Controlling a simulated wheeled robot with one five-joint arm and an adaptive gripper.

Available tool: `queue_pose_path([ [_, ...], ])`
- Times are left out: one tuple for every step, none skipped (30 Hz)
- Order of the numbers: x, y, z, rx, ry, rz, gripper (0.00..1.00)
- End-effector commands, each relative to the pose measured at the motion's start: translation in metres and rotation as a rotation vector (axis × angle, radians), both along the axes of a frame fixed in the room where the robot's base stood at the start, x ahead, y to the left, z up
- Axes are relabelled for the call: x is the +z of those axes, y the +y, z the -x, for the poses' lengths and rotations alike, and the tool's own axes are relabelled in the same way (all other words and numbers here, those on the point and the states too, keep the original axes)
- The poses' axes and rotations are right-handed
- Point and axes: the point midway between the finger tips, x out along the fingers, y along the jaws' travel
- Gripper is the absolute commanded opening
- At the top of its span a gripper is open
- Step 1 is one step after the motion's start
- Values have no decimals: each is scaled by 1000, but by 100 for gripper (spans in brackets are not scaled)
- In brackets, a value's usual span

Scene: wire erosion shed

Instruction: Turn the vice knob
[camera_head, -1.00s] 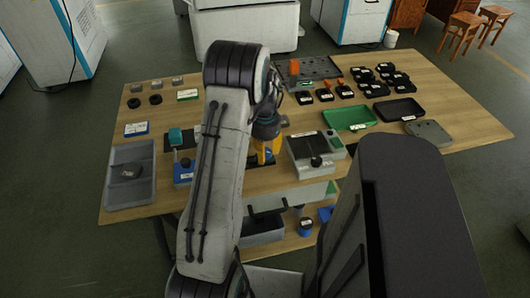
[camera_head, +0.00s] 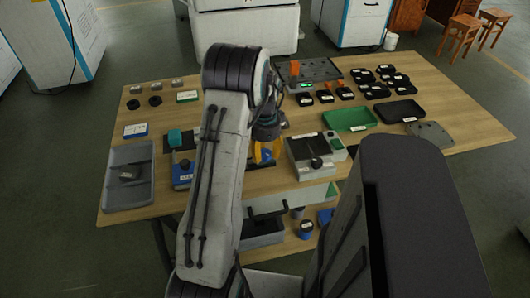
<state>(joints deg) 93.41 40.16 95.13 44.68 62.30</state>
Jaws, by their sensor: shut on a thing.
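My gripper (camera_head: 264,155), with yellow and blue parts, is low over the front middle of the wooden table. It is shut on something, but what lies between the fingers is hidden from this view. A small blue device with a teal block (camera_head: 175,138) stands left of my arm, partly covered by it, with a dark round part on its front. A grey box with a black knob (camera_head: 316,163) stands just right of my gripper. I cannot tell for certain which part is the vice knob.
A grey tray (camera_head: 114,190) with a dark labelled piece is at the left. A green tray (camera_head: 350,118), a black tray (camera_head: 398,111) and several black parts are at the right. A grey perforated plate (camera_head: 318,68) lies at the back.

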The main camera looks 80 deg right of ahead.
Motion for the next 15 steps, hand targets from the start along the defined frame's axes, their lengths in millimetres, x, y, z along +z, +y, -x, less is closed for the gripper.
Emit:
queue_pose_path([
  [-2,2,0,-3,0,-7,8],
  [-2,2,0,-4,-1,-6,8],
  [-2,2,0,-4,-1,-6,8],
  [-2,2,0,-4,0,-7,8],
  [-2,2,0,-4,0,-7,8],
  [-2,2,0,-4,0,-7,8],
  [-2,2,0,-4,0,-7,8],
  [-2,2,0,-4,0,-7,8],
  [-2,2,0,-4,-1,-6,8],
  [-2,2,0,-3,-1,-6,42],
  [-2,2,0,-3,-1,-6,45],
  [-2,2,0,-3,-1,-6,48],
  [-2,1,0,-3,0,-4,51],
  [-2,1,0,-3,0,-4,54],
  [-1,1,0,-3,-1,-4,57],
])
